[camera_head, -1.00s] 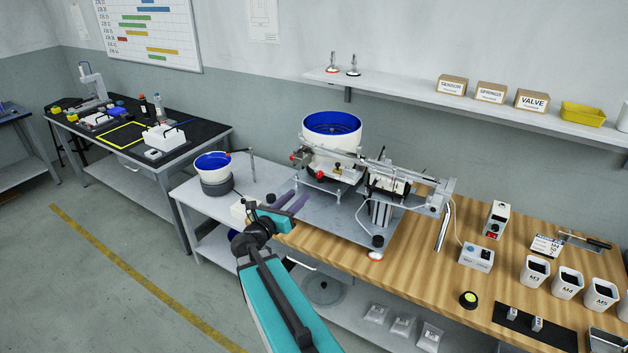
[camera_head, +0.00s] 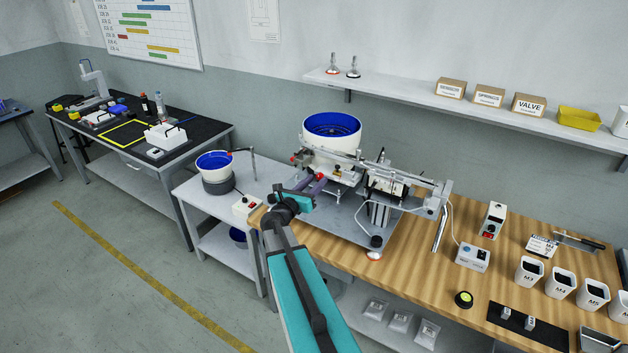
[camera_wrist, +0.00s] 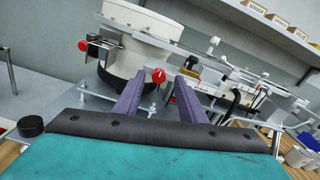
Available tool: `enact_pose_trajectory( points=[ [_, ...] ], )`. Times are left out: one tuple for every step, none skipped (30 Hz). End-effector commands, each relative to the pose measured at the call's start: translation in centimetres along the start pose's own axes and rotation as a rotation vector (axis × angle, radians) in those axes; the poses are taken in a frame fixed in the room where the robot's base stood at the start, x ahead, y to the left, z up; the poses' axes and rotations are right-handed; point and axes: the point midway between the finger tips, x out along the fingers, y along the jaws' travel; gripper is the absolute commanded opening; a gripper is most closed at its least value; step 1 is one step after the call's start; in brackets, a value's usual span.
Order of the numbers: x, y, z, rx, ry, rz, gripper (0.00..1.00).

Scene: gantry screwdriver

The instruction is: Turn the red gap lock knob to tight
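The screw feeder has a white bowl with a blue inside (camera_head: 332,127) and two red knobs on its front. One red knob (camera_wrist: 158,75) with a white mark shows between my fingertips in the wrist view, beyond or level with them. The other red knob (camera_wrist: 84,45) is at upper left, on a metal bracket; it also shows in the head view (camera_head: 293,159). I cannot tell which is the gap lock knob. My gripper (camera_head: 312,182) is in front of the feeder; it also shows in the wrist view (camera_wrist: 158,82). Its purple fingers are apart, with no visible contact.
A metal rail assembly (camera_head: 410,182) extends right from the feeder. A smaller blue bowl (camera_head: 212,163) stands on the grey table at left. A white box with a red switch (camera_head: 246,206) is near my arm. The wooden bench's right side holds several cups (camera_head: 560,283).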

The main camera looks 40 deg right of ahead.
Motion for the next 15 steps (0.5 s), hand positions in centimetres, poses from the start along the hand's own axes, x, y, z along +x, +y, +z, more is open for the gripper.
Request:
enact_pose_trajectory(
  points=[
    [0.47,0.06,0.09,0.000,0.000,0.000,0.37],
    [0.63,0.06,0.07,0.000,0.000,0.000,0.37],
    [0.81,0.06,0.06,0.000,0.001,0.000,0.37],
    [0.91,0.06,0.04,0.000,0.001,0.000,0.37],
    [1.00,0.05,0.03,0.000,0.001,0.001,0.37],
    [1.09,0.04,0.01,0.000,0.001,0.001,0.37],
    [1.13,0.04,0.00,0.000,0.001,0.001,0.37],
    [1.16,0.03,-0.01,0.000,0.001,0.001,0.37],
    [1.17,0.02,-0.02,0.000,0.001,0.001,0.37],
    [1.18,0.01,-0.03,0.000,0.001,0.001,0.37],
    [1.17,0.01,-0.03,0.000,0.001,0.001,0.37],
    [1.17,0.00,-0.03,0.000,0.001,0.001,0.37],
    [1.16,0.00,-0.03,0.000,0.001,0.001,0.37],
    [1.16,0.00,-0.03,0.000,0.000,0.001,0.37],
    [1.16,-0.01,-0.03,0.000,0.000,0.001,0.37]
  ],
)
